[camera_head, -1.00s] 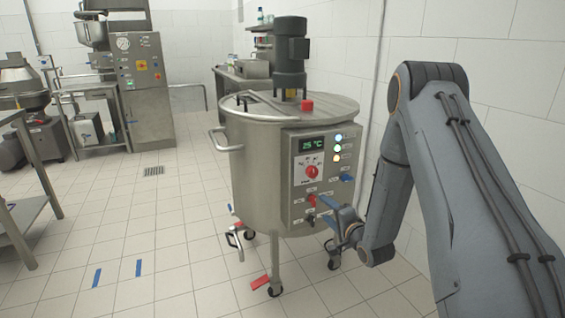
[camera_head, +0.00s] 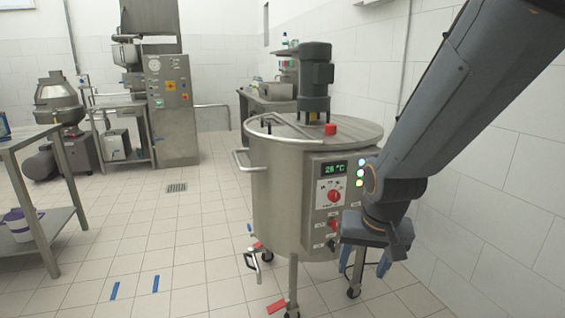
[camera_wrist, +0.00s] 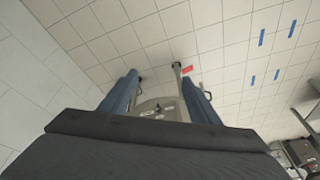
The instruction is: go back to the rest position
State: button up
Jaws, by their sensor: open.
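My gripper (camera_head: 366,262) hangs from my raised arm in front of the right side of the steel tank's control panel (camera_head: 328,200), pointing down. In the wrist view its two blue fingers (camera_wrist: 160,92) are spread apart with nothing between them. The tank's lower panel and a leg show beyond the fingertips. I cannot tell from the views whether the fingers touch the tank. The steel tank (camera_head: 275,190) stands on wheeled legs, with a dark motor on its lid. Its panel display reads about 26 °C, with a red knob below. The arm hides part of the panel's right side.
A steel table (camera_head: 45,140) with a white and purple bucket (camera_head: 20,225) on its lower shelf stands at left. A steel machine cabinet (camera_head: 170,105) stands at the back. Blue tape strips (camera_head: 115,291) mark the floor.

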jog(key=s+a+r+n+g+p, duration=0.1)
jog(key=s+r+n+g, duration=0.1)
jog(key=s, duration=0.5)
jog(key=s+a+r+n+g, duration=0.1)
jog(key=s+r, duration=0.1)
jog(key=s, duration=0.5)
jog(key=d+r+m+p, duration=0.1)
jog(key=d+r+p, duration=0.3)
jog(key=p, duration=0.7)
jog(key=shift+s+r, duration=0.25)
jog(key=shift+r, duration=0.5)
